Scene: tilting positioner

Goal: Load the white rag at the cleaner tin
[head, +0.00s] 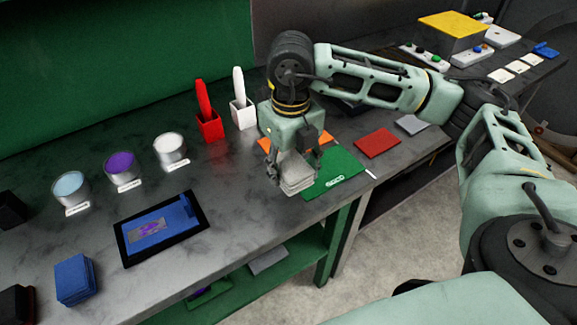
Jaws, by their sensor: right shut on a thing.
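My right gripper (294,165) is shut on the white rag (296,178), a folded pale stack. It holds the rag by the table's front edge, in front of the green mat. Three open tins stand to the left: one with light blue contents (70,187), one with purple (121,166), one with whitish contents (170,146). Each has a small label in front, too small to read, so I cannot tell which is the cleaner tin. My left gripper is not in view.
A black tray (125,258) with a blue-and-purple piece lies before the tins. A blue stack (75,278) sits front left. Red (210,127) and white (243,114) holders stand behind my gripper. The green mat (335,170) and red sheet (377,143) lie right. Bare table separates tins and gripper.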

